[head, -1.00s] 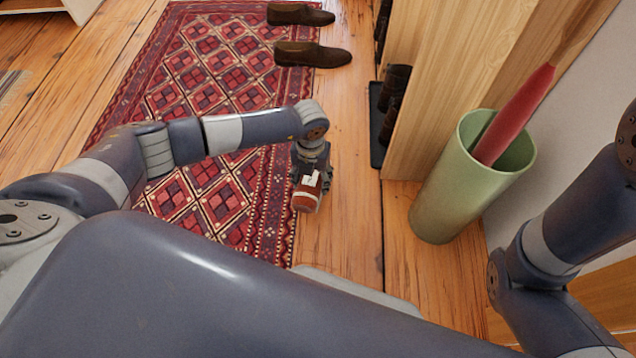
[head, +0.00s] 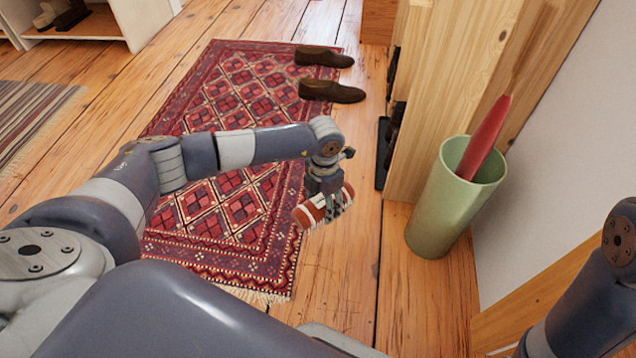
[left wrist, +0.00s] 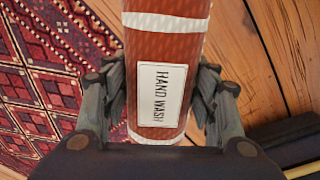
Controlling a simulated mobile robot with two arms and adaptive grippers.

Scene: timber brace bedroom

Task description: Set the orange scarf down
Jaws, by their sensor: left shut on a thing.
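The orange scarf (head: 312,212) is a rolled, rust-orange bundle with white stripes. My left gripper (head: 334,208) is shut on it and holds it near the right edge of the red rug. In the left wrist view the scarf (left wrist: 165,55) lies between the two fingers of the left gripper (left wrist: 162,95), with a white "HAND WASH" label facing the camera. I cannot tell how high the scarf is above the floor. My right gripper is out of view; only part of my right arm shows at the right edge.
A red patterned rug (head: 228,205) lies on the plank floor, with two brown shoes (head: 332,91) near its far end. A green bin (head: 440,205) holding a red umbrella-like object (head: 484,138) stands at right beside a wooden cabinet (head: 440,80). Bare floor (head: 345,275) lies between rug and bin.

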